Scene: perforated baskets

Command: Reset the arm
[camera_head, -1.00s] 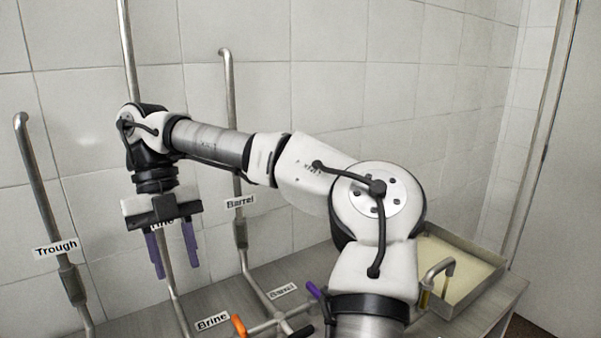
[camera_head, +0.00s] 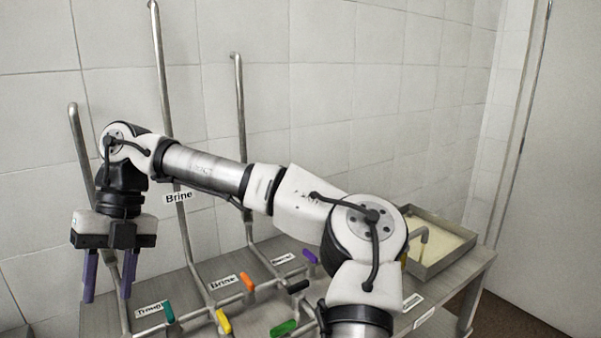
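My arm reaches from the lower right toward the left of the head view, bent at the elbow. My gripper (camera_head: 107,281) hangs at the left, pointing down, in front of the leftmost pipe. Its two purple fingers are apart with nothing between them. It is above the left part of the metal table (camera_head: 270,315) and clear of the valve handles.
Upright pipes stand along the tiled wall; one carries a Brine label (camera_head: 178,197). Teal (camera_head: 169,312), orange (camera_head: 247,282), yellow (camera_head: 223,321), green (camera_head: 284,328) and purple (camera_head: 310,256) handles sit low on the pipework. A tray of pale content (camera_head: 440,245) is at the right.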

